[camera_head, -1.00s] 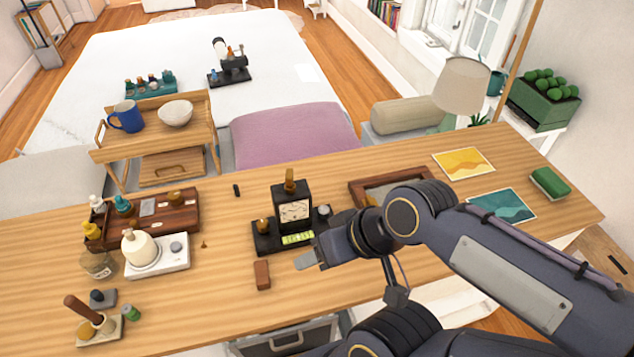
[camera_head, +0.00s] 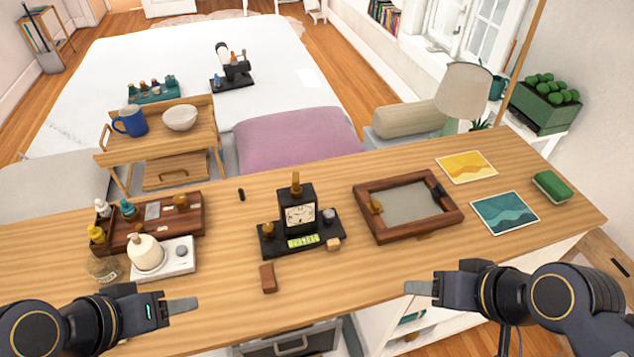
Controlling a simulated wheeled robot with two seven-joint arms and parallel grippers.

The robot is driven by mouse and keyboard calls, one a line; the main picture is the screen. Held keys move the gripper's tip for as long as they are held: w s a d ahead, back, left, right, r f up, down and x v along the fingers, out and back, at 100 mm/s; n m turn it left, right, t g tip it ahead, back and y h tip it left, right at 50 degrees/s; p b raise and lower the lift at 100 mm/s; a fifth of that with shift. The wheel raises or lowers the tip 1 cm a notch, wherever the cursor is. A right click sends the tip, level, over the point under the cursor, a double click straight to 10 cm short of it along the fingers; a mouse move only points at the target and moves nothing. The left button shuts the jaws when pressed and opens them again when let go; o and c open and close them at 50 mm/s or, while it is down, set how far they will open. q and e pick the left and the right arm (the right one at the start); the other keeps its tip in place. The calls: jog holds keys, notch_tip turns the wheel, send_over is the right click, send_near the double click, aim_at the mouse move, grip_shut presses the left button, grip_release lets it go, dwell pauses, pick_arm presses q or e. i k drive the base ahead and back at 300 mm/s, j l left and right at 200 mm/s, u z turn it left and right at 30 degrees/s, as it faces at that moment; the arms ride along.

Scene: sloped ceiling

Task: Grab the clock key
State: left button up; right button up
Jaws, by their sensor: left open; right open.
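A black desk clock (camera_head: 299,214) with a pale square face stands on a black base (camera_head: 328,233) in the middle of the table. A brass-coloured piece (camera_head: 295,186) stands upright on top of it, and another brass piece (camera_head: 268,231) sits on the base's left end. I cannot tell for sure which piece is the clock key. My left gripper (camera_head: 183,305) is at the table's front left, apart from the clock and empty. My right gripper (camera_head: 418,287) is at the front edge, right of the clock, also empty. Both are open.
A reddish-brown block (camera_head: 268,278) lies in front of the clock. A wooden framed tray (camera_head: 452,215) is to its right. A white dispenser plate (camera_head: 180,268) and a wooden organizer (camera_head: 195,222) are to its left. The table (camera_head: 350,280) is bare between clock and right gripper.

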aim_at(296, 176)
jog(key=l+u, duration=0.15)
jog(key=u, duration=0.35)
jog(key=l+u, duration=0.2)
jog(key=u, duration=0.25)
jog(key=l+u, duration=0.15)
jog(key=u, duration=0.35)
